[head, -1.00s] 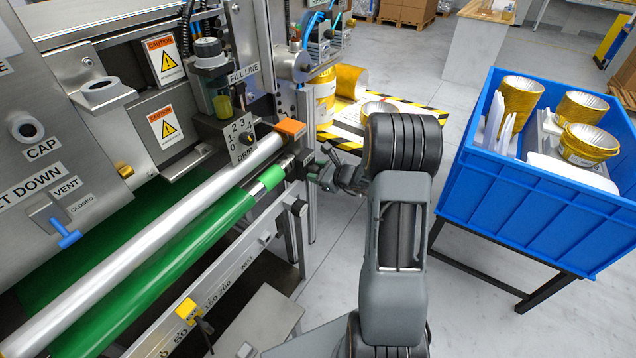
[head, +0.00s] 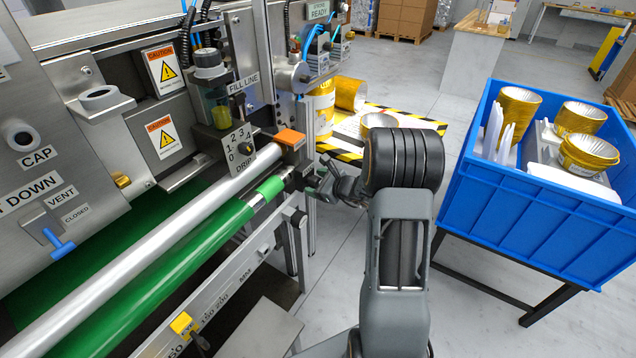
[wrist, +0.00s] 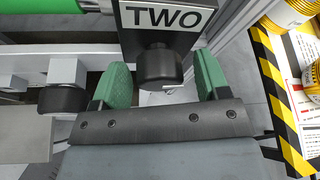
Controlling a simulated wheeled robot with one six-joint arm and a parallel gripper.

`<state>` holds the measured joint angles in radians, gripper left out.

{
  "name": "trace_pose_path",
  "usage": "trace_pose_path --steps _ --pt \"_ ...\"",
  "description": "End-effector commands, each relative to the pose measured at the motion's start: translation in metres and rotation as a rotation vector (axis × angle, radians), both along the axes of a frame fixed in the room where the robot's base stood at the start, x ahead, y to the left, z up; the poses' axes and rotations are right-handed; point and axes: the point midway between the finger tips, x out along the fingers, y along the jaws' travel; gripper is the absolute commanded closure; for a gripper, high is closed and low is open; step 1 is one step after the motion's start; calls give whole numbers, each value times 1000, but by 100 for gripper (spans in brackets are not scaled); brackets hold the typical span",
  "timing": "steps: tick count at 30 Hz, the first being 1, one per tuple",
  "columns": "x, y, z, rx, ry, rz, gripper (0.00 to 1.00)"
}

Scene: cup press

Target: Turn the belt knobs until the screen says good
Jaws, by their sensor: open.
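A black belt knob (wrist: 159,66) sits below a plate marked TWO (wrist: 166,17) in the wrist view. My gripper (wrist: 162,84) is open, with one green finger on each side of this knob; gaps show, and I cannot tell whether either finger touches it. A second black knob (wrist: 62,99) is to the left, outside the fingers. In the head view my gripper (head: 334,187) is at the right end of the green belt (head: 165,260), and the knobs there are hard to make out. No screen saying good is readable.
The press frame and a silver roller (head: 150,240) fill the left. A blue crate (head: 535,200) with gold cups stands at the right on a dark stand. A striped-edge mat (head: 345,155) with gold cups lies beyond my gripper. Grey floor is clear between.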

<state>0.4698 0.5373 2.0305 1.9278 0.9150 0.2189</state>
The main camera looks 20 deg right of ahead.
Motion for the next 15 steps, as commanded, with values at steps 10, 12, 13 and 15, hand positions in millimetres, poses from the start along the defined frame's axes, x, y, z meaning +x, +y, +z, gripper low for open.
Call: trace_pose_path --steps 10,12,13,15 --pt "-39 -21 18 -2 -3 -4 31" --pt "-52 -27 24 -2 -2 -5 31" --pt "-57 -30 26 -1 -2 -6 31" --pt "-69 -35 31 -1 -2 -6 31"
